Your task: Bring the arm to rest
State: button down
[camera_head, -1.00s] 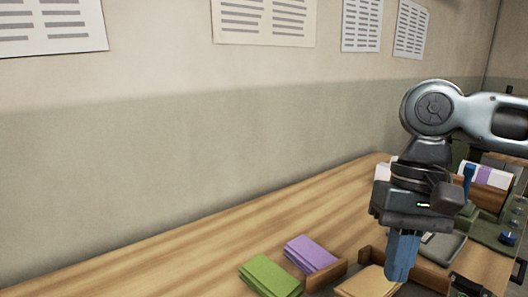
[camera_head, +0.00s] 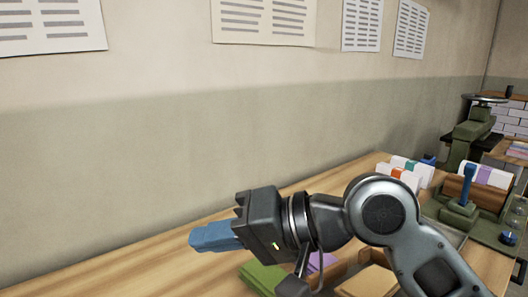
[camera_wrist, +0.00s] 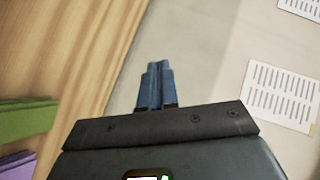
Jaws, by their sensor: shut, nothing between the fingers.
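My gripper (camera_head: 210,237) is raised above the wooden table (camera_head: 120,272) and points left, roughly level. Its blue fingers are together with nothing between them. They also show shut in the wrist view (camera_wrist: 156,82). My arm reaches in from the lower right of the head view and hides part of the table behind it. The wall fills the space behind the gripper.
Green sheets (camera_head: 263,278) and purple sheets (camera_head: 322,262) lie below my gripper, partly hidden by it. A wooden tray (camera_head: 372,281) is beside them. Rolls (camera_head: 411,171) and a green press (camera_head: 470,135) stand at the right. The table's left part is clear.

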jog(key=s+d+f+m+t+h, duration=0.3)
jog(key=s+d+f+t, duration=0.1)
jog(key=d+f, duration=0.1)
jog(key=s+d+f+m+t+h, duration=0.3)
jog(key=s+d+f+t+h, duration=0.1)
jog(key=s+d+f+t, duration=0.1)
jog(key=s+d+f+m+t+h, duration=0.3)
jog(key=s+d+f+m+t, duration=0.1)
jog(key=s+d+f+t, duration=0.1)
jog(key=shift+d+f+h, duration=0.3)
jog(key=shift+d+f, duration=0.15)
jog(key=shift+f, duration=0.3)
jog(key=s+d+n+h, duration=0.1)
jog(key=s+d+n, duration=0.3)
jog(key=s, duration=0.6)
jog(key=s+d+n+g+h, duration=0.1)
jog(key=s+d+n, duration=0.3)
jog(key=s+d, duration=0.4)
jog(key=shift+s+d+f+g+h, duration=0.25)
jog(key=shift+s+h, duration=0.35)
jog(key=shift+s, duration=0.6)
